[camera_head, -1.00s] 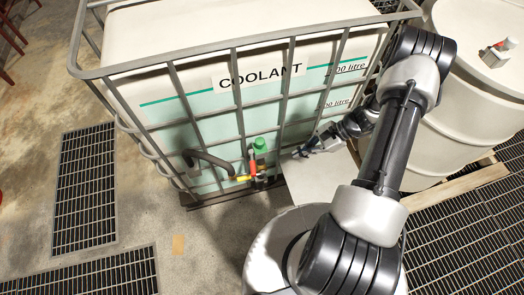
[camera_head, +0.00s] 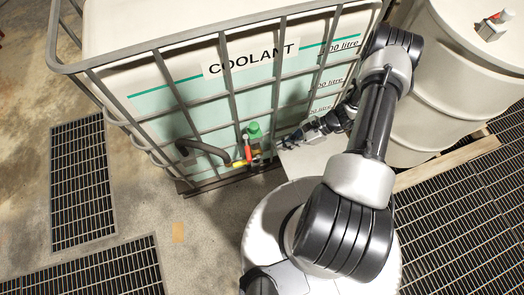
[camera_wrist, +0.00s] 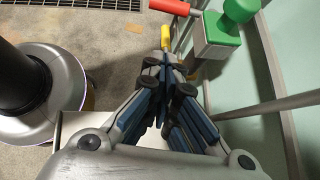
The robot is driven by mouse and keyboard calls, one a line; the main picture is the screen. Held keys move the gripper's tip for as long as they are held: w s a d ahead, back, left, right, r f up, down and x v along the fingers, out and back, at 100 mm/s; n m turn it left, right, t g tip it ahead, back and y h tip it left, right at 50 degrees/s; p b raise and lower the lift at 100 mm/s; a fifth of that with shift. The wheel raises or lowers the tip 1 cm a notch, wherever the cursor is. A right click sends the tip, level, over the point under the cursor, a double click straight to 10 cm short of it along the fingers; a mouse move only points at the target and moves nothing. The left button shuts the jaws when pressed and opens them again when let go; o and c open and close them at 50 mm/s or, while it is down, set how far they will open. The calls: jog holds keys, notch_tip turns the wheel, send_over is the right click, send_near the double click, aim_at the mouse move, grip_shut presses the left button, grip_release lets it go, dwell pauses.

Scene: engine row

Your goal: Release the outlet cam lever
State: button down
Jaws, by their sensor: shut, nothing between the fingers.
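The outlet valve sits low on the front of the coolant tank. It has a green cap (camera_head: 254,130), also in the wrist view (camera_wrist: 222,30), above a grey body (camera_wrist: 214,50). A red handle (camera_wrist: 170,7) and a yellow-tipped handle (camera_wrist: 166,37) stick out on its left. They are small in the head view, the red (camera_head: 247,151) above the yellow (camera_head: 238,164). I cannot tell which is the cam lever. My gripper (camera_wrist: 168,62) is shut and empty, its tips just short of the yellow handle in the wrist view. In the head view, my gripper (camera_head: 284,144) is right of the valve.
The coolant tank (camera_head: 165,70) stands in a grey bar cage (camera_head: 225,75), whose bars run close right of my gripper. A dark curved hose (camera_head: 205,148) is left of the valve. A pale drum (camera_head: 450,80) stands right. Floor in front is clear.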

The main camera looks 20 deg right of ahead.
aim_at(248, 149)
jog(key=w+a+f+b, duration=0.1)
jog(key=a+f, duration=0.2)
jog(key=a, duration=0.5)
jog(key=shift+w+a+f+b, duration=0.15)
jog(key=shift+w+a+b, duration=0.15)
jog(key=shift+a, duration=0.1)
